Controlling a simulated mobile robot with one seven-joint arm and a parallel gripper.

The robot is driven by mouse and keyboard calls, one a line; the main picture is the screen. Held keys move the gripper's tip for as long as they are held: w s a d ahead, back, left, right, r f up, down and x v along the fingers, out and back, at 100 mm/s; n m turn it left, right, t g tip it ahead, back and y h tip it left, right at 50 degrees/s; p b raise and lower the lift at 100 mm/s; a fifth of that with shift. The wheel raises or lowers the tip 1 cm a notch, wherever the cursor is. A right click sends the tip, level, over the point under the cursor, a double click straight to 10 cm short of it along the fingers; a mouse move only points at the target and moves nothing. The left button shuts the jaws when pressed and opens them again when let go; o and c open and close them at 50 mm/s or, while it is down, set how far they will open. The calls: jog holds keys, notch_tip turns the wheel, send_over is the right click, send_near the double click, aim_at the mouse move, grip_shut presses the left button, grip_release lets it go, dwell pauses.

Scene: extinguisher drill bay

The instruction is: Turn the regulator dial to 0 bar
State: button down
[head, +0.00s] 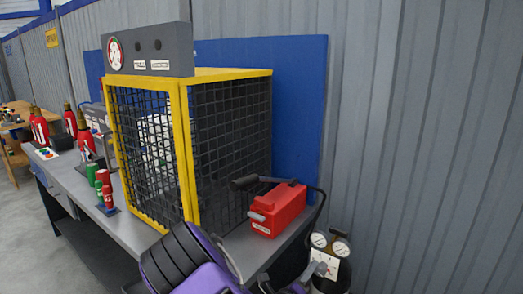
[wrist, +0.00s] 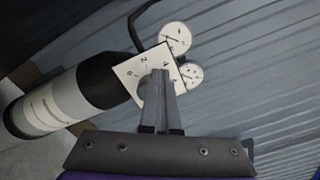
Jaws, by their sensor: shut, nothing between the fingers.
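The regulator has a white square dial plate (wrist: 133,70) with black numbers, of which 0, 2 and 4 can be made out in the wrist view. In the head view the plate (head: 331,261) is at the lower right, below two round gauges. My gripper (wrist: 160,73) is shut and empty, its fingers in front of the plate. The fingers cover much of the dial's knob, so its pointer setting and any contact cannot be told. The gas cylinder (wrist: 60,105), white and black, lies to the left of the plate in the wrist view.
Two gauges (head: 318,240) (head: 341,248) and a dark hose sit above the plate. A red hand pump (head: 278,210) stands on the bench's near end, beside a yellow-framed mesh cage (head: 180,150). A corrugated grey wall (head: 430,150) is behind the cylinder.

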jog(key=shift+a+f+p, duration=0.1)
jog(key=shift+f+p, duration=0.25)
jog(key=shift+w+a+f+p, duration=0.1)
jog(key=shift+a+f+p, duration=0.1)
jog(key=shift+f, duration=0.15)
jog(key=shift+w+a+f+p, duration=0.1)
jog(key=shift+f+p, duration=0.1)
jog(key=shift+f, duration=0.1)
jog(key=shift+d+f, duration=0.1)
jog(key=shift+f, duration=0.05)
jog(key=shift+w, duration=0.1)
dwell(0.3)
jog(key=p+v, duration=0.1)
jog(key=v, duration=0.5)
jog(key=shift+w+a, duration=0.2)
jog(key=shift+a, duration=0.25)
jog(key=shift+r, duration=0.2)
